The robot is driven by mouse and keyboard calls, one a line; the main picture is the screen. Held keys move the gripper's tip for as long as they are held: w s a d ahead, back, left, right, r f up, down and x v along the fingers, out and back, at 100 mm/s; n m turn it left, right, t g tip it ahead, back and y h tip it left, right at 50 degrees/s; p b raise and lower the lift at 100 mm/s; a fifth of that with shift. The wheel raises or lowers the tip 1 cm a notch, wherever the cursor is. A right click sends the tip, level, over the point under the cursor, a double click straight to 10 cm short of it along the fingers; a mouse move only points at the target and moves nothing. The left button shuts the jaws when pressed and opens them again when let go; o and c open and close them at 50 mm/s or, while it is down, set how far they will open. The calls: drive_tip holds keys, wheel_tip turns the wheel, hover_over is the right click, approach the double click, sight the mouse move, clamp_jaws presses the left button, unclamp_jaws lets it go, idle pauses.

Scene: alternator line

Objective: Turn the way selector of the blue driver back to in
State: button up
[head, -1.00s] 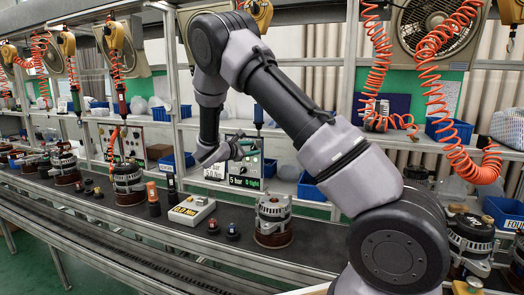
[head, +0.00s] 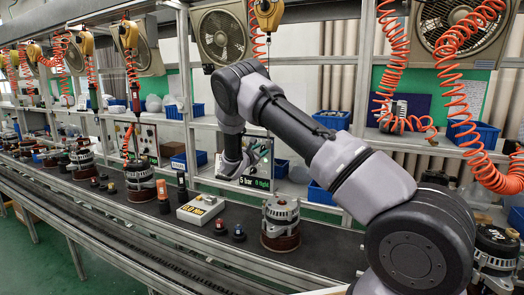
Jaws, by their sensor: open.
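The blue driver is mostly or wholly hidden behind my arm. Its yellow balancer (head: 267,12) and orange coiled hose (head: 257,45) show above, running down behind the arm. I cannot make out its way selector or which way it is set.
A red driver (head: 135,98) hangs to the left. Blue bins line the shelf behind.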

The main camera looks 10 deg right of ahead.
drive_tip(key=shift+w+d, duration=0.3)
drive_tip(key=shift+w, duration=0.1)
clamp_jaws()
drive_tip(key=shift+n, duration=0.4)
drive_tip(key=n, duration=1.1)
drive_tip(key=shift+w+a, duration=0.2)
drive_tip(key=shift+a, duration=0.1)
idle(0.3)
